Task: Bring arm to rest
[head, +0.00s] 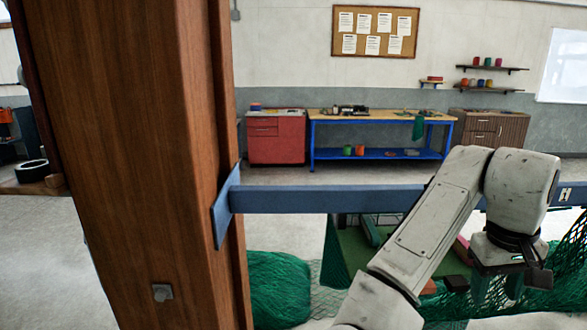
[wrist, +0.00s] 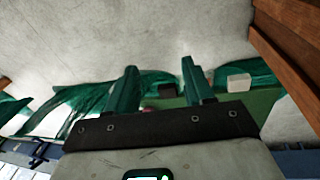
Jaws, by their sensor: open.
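I cannot tell how high the gripper is above that surface.
A wooden post (head: 140,150) fills the left of the head view. The blue beam (head: 330,198) runs right from it, close to my arm. A blue workbench (head: 380,115) and red cabinet (head: 276,135) stand at the far wall.

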